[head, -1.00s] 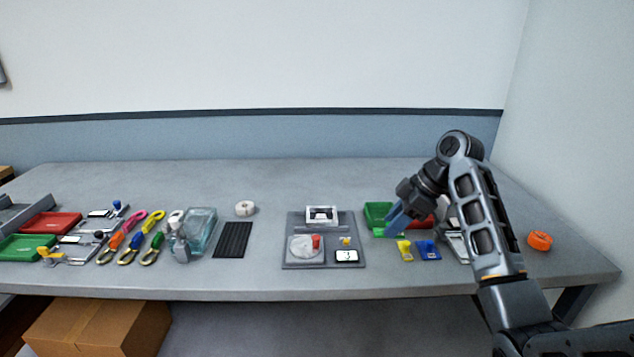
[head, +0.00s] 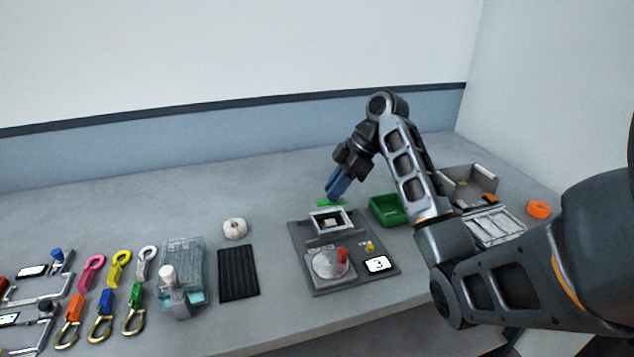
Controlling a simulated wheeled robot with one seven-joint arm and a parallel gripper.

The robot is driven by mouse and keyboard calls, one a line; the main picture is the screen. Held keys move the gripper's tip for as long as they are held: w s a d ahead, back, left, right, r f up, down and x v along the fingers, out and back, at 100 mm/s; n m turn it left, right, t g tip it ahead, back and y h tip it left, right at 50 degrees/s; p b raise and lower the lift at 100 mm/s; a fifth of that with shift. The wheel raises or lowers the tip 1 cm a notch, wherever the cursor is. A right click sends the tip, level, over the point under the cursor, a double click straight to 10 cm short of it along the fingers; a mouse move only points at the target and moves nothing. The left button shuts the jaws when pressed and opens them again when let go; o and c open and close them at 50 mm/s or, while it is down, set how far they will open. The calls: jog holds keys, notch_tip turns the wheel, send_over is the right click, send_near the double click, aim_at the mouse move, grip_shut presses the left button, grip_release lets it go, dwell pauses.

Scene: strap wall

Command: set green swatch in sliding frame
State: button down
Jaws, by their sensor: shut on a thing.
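My gripper (head: 333,194) has blue fingers and is shut on the green swatch (head: 324,203), a small flat bright green piece. It holds the swatch just behind the sliding frame (head: 331,219), a pale square frame with a dark opening at the back of the grey fixture (head: 303,255). The swatch appears beyond the frame's back edge, not in it. The exact gap between swatch and frame cannot be told from this view. Part of the swatch is hidden by the fingers.
The fixture also carries a round dial (head: 330,266) with a red knob, a yellow knob (head: 369,246) and a display showing 3 (head: 377,264). A green bin (head: 388,210) stands to the right. A black ribbed mat (head: 238,273) and a white roll (head: 235,228) lie left.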

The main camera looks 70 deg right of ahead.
aim_at(340, 200)
jog(key=shift+f+b, duration=2.25)
jog(key=shift+f, duration=0.9)
jog(key=shift+s+r+p, duration=0.1)
jog(key=shift+r+p, duration=0.2)
jog(key=shift+p, duration=0.05)
jog(key=shift+f, duration=0.1)
jog(key=c, duration=0.6)
grip_release()
jog(key=shift+o, duration=0.2)
notch_tip(340, 200, up, 6)
jog(key=p, duration=0.5)
